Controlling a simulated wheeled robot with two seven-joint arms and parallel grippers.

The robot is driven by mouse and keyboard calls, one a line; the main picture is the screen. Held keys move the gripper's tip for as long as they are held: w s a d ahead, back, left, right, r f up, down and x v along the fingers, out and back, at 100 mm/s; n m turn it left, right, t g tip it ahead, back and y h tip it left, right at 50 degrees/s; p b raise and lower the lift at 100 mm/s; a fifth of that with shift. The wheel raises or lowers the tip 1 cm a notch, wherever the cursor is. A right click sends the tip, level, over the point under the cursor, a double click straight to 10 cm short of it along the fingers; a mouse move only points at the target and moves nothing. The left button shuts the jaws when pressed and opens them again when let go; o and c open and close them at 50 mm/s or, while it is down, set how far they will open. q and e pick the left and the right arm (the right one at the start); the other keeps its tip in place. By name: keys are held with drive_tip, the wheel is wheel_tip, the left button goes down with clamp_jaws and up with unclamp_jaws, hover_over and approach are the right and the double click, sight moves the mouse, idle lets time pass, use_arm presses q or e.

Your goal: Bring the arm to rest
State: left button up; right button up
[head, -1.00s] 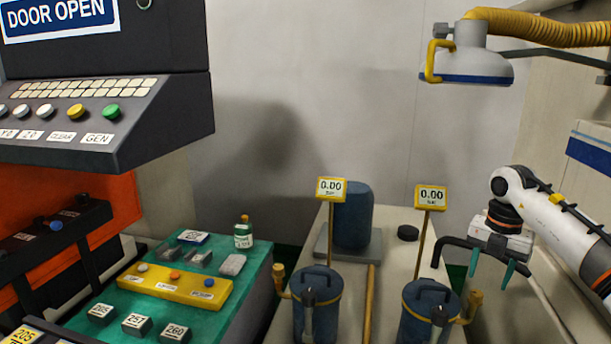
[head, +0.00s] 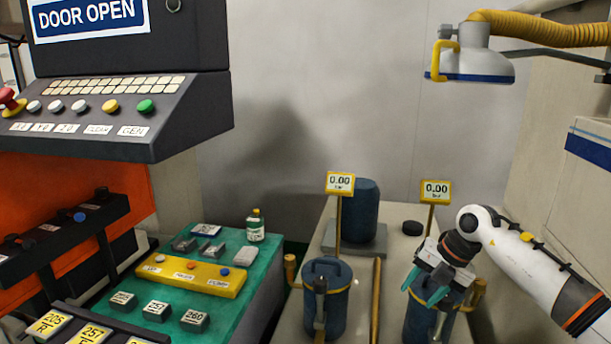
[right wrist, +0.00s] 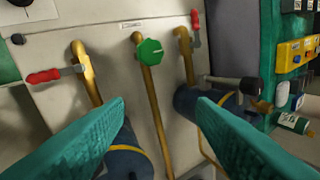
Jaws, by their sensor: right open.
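My right arm comes in from the right in the head view. Its gripper (head: 427,288) has green fingers that stand apart with nothing between them. It hangs in front of the right blue canister (head: 420,322) and hides part of it; I cannot tell whether they touch. In the right wrist view the open fingers (right wrist: 160,104) frame the front of a pale unit with brass pipes (right wrist: 152,95). My left gripper is not in view.
A left blue canister (head: 327,290) stands beside the right one, each near a 0.00 display. A green-topped table (head: 240,285) holds blocks, a yellow strip (head: 192,279) and a bottle (head: 255,229). A control panel (head: 120,115) overhangs the left. A lamp-like hood (head: 478,62) hangs upper right.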

drive_tip(key=s+a+r+m+t+y, duration=0.2)
drive_tip(key=s+a+t+y, duration=0.15)
drive_tip(key=a+y, duration=0.55)
drive_tip(key=s+a+r+m+t+y, duration=0.2)
drive_tip(key=a+t+y, duration=0.2)
drive_tip(key=a, duration=0.9)
drive_tip(key=s+d+f+m+t+h, duration=0.3)
drive_tip(key=d+f+m+t+h, duration=0.15)
drive_tip(key=d+m+h, duration=0.5)
drive_tip(key=s+d+f+m+t+h, duration=0.4)
drive_tip(key=m+h, duration=0.3)
drive_tip(key=m, duration=0.5)
drive_tip(key=s+d+f+m+g, duration=0.2)
drive_tip(key=s+f+g, duration=0.55)
drive_tip(key=s, duration=0.55)
drive_tip(key=s+d+f+m+g, duration=0.1)
drive_tip(key=s+d+f+g, duration=0.2)
drive_tip(key=s+f+g, duration=0.7)
drive_tip(key=s+f+t, duration=0.2)
drive_tip(key=s+f, duration=0.1)
drive_tip(key=f, duration=2.2)
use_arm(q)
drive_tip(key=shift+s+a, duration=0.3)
use_arm(e)
drive_tip(key=s+d+f+g, duration=0.1)
drive_tip(key=s+d+f, duration=0.1)
drive_tip(key=s+f, duration=1.3)
drive_tip(key=shift+s+d+f+h, duration=0.2)
drive_tip(key=shift+s+h, duration=0.25)
drive_tip(key=shift+s, duration=0.25)
